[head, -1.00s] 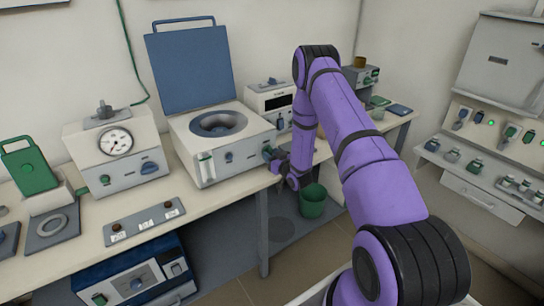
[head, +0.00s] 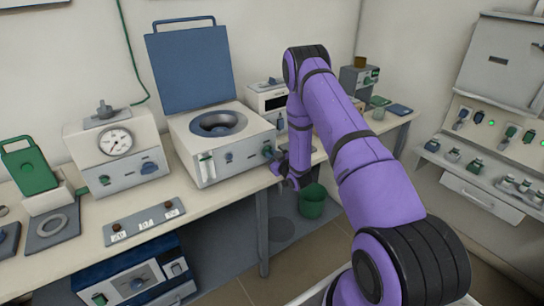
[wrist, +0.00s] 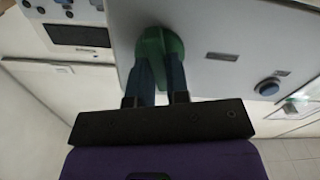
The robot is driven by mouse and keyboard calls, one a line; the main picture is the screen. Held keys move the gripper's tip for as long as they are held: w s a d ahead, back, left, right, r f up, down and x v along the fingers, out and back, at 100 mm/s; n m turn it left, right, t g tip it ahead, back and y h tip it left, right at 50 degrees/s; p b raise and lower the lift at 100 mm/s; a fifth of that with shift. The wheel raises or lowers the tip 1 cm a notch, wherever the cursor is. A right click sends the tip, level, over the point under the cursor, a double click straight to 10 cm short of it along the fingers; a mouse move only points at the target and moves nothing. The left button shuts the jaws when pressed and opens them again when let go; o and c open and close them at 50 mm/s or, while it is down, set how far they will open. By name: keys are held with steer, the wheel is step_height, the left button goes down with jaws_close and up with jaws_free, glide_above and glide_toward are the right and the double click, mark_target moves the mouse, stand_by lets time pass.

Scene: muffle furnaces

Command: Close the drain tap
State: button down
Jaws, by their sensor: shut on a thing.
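The drain tap (wrist: 152,46) is a green knob on the pale front panel of the bath unit, seen in the wrist view. My gripper (wrist: 160,62) is shut on it, with one dark finger on each side of the knob. In the head view, my gripper (head: 276,164) is at the lower right of the front of the bath unit (head: 207,172), which has its blue lid raised. The fingers and tap are small and partly covered by my wrist there, so the tap's angle is hard to read.
A unit with a dark display (head: 270,101) stands right of the bath. A green bucket (head: 312,203) stands on the floor below the bench edge. A gauge unit (head: 116,148) is to the left.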

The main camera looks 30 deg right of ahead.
steer(key=n, duration=0.3)
steer(key=shift+a+n, duration=0.1)
steer(key=shift+n, duration=0.3)
steer(key=n, duration=0.3)
steer(key=shift+f+n, duration=0.1)
steer(key=shift+n, duration=0.2)
steer(key=n, duration=0.3)
steer(key=shift+n, duration=0.3)
steer(key=shift+f+n, duration=0.1)
steer(key=shift+n, duration=1.6)
steer(key=c, duration=1.1)
jaws_free()
steer(key=s, duration=1.1)
